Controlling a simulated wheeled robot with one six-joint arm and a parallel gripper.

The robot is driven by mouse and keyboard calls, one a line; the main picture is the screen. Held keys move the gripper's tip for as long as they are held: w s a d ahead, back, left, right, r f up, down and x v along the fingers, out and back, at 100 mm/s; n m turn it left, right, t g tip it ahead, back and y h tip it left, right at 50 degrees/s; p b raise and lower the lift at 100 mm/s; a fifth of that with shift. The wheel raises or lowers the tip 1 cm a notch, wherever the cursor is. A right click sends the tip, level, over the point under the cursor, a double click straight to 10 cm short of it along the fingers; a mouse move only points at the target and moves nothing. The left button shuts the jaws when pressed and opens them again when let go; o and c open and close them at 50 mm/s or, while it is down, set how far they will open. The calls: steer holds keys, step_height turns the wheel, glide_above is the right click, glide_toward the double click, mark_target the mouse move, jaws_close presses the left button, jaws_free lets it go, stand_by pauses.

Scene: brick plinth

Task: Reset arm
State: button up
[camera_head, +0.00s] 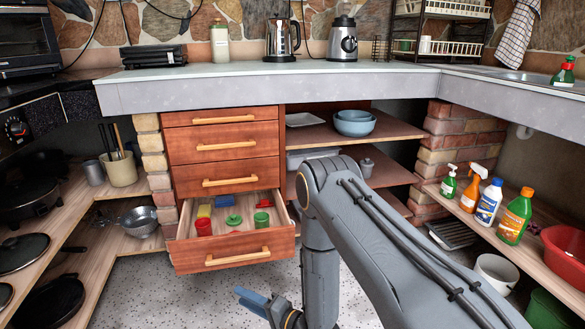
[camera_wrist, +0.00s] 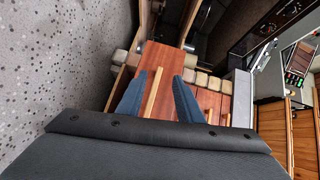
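My gripper (camera_head: 240,295) hangs low in front of the pulled-out bottom drawer (camera_head: 225,265), below its wooden handle (camera_head: 238,257) in the head view. In the wrist view my gripper (camera_wrist: 159,76) shows two blue fingers spread apart with nothing held between them. A wooden handle (camera_wrist: 153,93) on a reddish drawer front lies beyond the fingers, seen in the gap; I see no contact. My grey arm reaches down from the right foreground, with the elbow up in front of the shelves.
The open drawer holds a red cup (camera_head: 203,227), a green lid-like item (camera_head: 234,219), a green cup (camera_head: 261,219) and yellow and blue blocks. Bottles and a red basin (camera_head: 566,252) stand on the right shelf. Speckled floor is free before the drawer.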

steer(key=w+a+r+n+g+h, duration=0.1)
steer(key=w+a+r+n+h, duration=0.1)
steer(key=w+r+n+h, duration=0.45)
steer(key=s+d+r+g+h, duration=0.1)
steer(key=s+d+r+h, duration=0.1)
steer(key=s+r, duration=0.5)
steer(key=s+d+r+n+g+h, duration=0.2)
steer(key=s+d+r, duration=0.25)
steer(key=s, duration=0.45)
steer(key=s+d+r+n+g+h, duration=0.1)
steer(key=s+d+r+n+g, duration=0.2)
steer(key=s+r, duration=0.5)
steer(key=s+d+r+n+g+h, duration=0.15)
steer(key=s+d+r, duration=0.3)
steer(key=s, duration=0.65)
steer(key=d+r+m+p, duration=0.4)
steer(key=d+r+p, duration=0.6)
steer(key=r+p, duration=0.3)
steer(key=d+r+m+h+p, duration=0.1)
steer(key=d+r+m+p, duration=0.3)
steer(key=d+r+p, duration=0.7)
steer(key=r+p, duration=0.2)
steer(key=p, duration=0.3)
steer(key=shift+w, duration=0.15)
